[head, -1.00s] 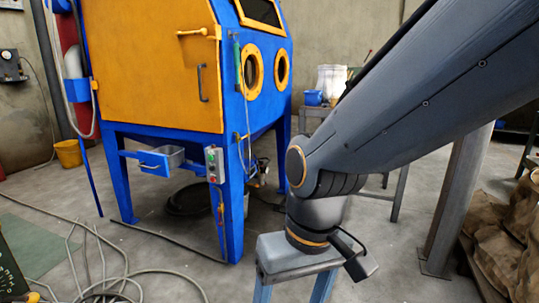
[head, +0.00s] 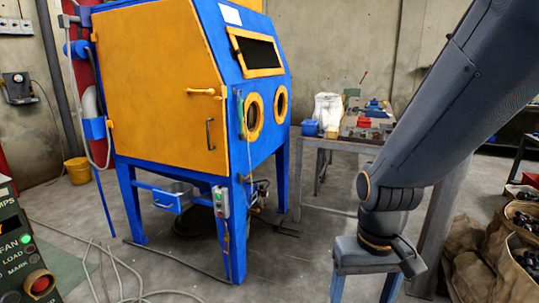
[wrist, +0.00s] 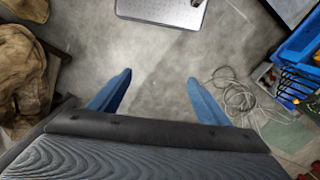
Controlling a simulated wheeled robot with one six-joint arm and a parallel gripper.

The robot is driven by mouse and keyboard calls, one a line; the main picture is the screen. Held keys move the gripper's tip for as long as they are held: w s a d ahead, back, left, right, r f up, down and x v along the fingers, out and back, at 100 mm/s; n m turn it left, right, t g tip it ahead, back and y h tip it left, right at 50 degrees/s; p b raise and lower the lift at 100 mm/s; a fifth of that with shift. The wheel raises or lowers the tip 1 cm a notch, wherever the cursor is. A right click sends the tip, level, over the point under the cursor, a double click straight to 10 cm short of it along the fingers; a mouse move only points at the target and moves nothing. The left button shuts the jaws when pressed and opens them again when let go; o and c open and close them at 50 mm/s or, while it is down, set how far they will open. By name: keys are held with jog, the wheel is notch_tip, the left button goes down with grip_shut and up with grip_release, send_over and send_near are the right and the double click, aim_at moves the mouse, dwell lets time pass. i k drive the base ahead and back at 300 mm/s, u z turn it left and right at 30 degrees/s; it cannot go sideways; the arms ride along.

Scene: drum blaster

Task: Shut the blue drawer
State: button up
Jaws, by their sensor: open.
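The blue drawer (head: 167,201) hangs low under the big blue and orange cabinet (head: 165,90) in the head view. It stands pulled out, with its grey tray inside showing behind the front and a small handle on the front. My gripper (head: 366,290) is at the lower right of the head view, well apart from the drawer, pointing down; its tips are cut off there. In the wrist view my gripper (wrist: 158,85) shows two blue fingers spread wide, with only bare floor between them. I cannot make out the drawer in the wrist view.
A control box (head: 221,202) sits on the cabinet leg right of the drawer. A panel with buttons (head: 22,255) stands at the near left. Hoses (head: 120,275) lie on the floor before the cabinet. Brown sacks (head: 490,255) stand at right. Bare floor lies between gripper and cabinet.

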aim_at(167, 199)
jog(key=u, duration=0.05)
jog(key=k, duration=0.45)
jog(key=u, duration=1.1)
jog(key=i, duration=1.25)
jog(key=z, duration=0.95)
jog(key=i, duration=0.2)
jog(key=z, duration=0.2)
